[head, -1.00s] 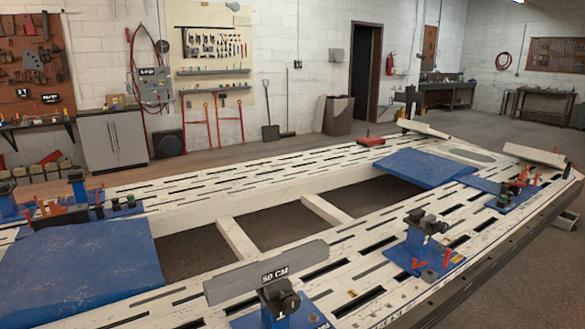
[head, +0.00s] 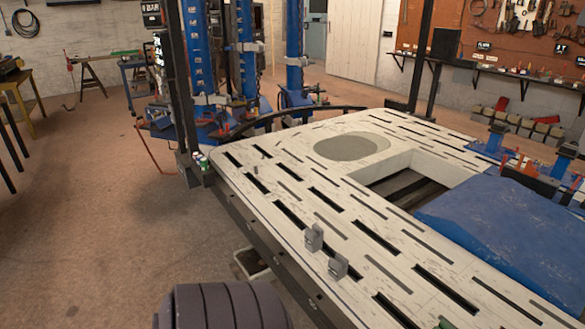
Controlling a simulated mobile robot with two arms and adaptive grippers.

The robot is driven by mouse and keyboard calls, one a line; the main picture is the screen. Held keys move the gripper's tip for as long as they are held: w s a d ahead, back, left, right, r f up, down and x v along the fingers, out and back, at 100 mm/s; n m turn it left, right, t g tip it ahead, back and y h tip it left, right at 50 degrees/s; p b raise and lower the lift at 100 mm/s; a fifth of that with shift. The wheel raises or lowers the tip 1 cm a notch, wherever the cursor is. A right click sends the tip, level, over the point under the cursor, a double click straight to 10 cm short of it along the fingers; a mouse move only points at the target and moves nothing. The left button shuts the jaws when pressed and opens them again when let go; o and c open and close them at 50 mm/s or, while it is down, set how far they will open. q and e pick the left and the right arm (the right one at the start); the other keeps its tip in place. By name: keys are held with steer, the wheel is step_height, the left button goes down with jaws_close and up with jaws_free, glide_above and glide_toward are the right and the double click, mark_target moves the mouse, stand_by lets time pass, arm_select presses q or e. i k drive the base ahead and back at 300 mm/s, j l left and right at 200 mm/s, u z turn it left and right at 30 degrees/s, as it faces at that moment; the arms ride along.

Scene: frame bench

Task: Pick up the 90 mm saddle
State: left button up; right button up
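Two small grey blocks that look like saddles stand upright on the white slotted bench top. One grey saddle (head: 314,238) is nearer the far end, and the other grey saddle (head: 338,268) is just in front of it and to its right. They stand close together but apart, near the bench's left edge. No size marking is readable on either, so I cannot tell which is the 90 mm one. Neither of my grippers is in the head view.
The slotted frame bench (head: 285,205) fills the right side, with a blue panel (head: 500,235) and an open gap (head: 410,188) in its top. Blue posts (head: 246,70) stand beyond its far end. Open floor (head: 110,230) lies to the left.

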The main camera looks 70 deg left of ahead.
mark_target(338, 268)
steer(key=u, duration=1.85)
